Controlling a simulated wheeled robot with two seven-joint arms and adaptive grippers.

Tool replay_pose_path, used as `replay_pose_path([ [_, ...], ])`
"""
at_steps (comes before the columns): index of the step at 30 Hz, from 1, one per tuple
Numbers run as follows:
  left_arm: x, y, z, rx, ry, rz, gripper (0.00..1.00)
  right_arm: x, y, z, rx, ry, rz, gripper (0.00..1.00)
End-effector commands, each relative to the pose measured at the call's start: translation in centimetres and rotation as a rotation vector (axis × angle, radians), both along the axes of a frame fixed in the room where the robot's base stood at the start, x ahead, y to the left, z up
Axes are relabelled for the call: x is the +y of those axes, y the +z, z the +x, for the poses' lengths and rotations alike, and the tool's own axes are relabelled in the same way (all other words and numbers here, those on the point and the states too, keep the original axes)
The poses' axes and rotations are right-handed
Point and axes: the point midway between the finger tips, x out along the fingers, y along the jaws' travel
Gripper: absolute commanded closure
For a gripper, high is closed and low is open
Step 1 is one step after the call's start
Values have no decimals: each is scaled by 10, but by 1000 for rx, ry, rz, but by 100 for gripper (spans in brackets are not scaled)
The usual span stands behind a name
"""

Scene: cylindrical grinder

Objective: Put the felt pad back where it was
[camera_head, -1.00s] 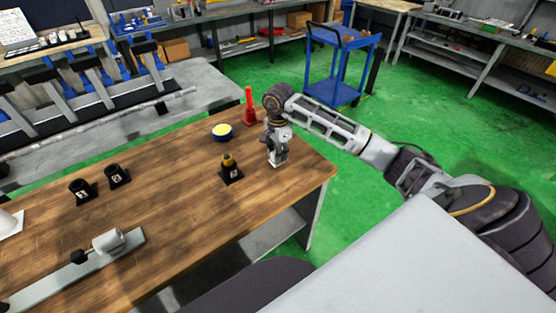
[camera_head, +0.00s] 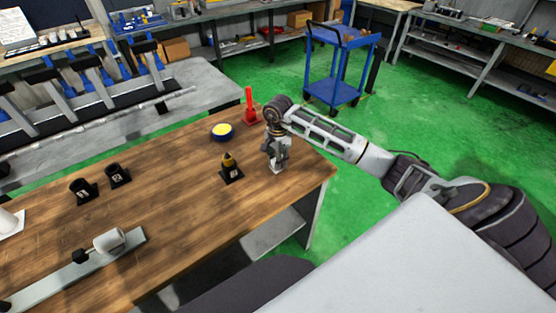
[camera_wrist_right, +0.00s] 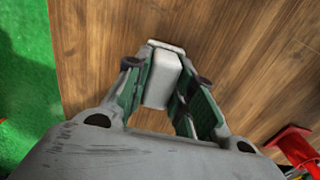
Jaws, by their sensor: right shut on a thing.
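My right gripper (camera_head: 275,160) is low over the right end of the wooden table. In the right wrist view, its two fingers (camera_wrist_right: 163,95) are shut on a pale, block-shaped felt pad (camera_wrist_right: 161,80), one finger on each side. In the head view the pad (camera_head: 277,169) shows as a small white patch below the fingers, at or close to the tabletop. I cannot tell whether it touches the wood. My left gripper is not in view.
A black holder with a brass-tipped piece (camera_head: 230,170) stands just left of the gripper. Two black holders (camera_head: 83,190) and a metal bar (camera_head: 70,280) lie left. The wooden table's (camera_head: 190,215) middle is clear.

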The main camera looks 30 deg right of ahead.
Motion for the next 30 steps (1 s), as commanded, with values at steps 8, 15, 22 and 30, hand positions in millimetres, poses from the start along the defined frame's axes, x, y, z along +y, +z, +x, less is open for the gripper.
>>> replay_pose_path([
  [8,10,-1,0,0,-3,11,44,0,-1,0,0,0,0,54],
  [15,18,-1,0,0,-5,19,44,0,-1,0,0,0,0,54],
  [22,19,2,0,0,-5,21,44,0,1,0,1,0,1,54],
  [30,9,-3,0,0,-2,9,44,-1,24,1,-3,1,-1,54],
])
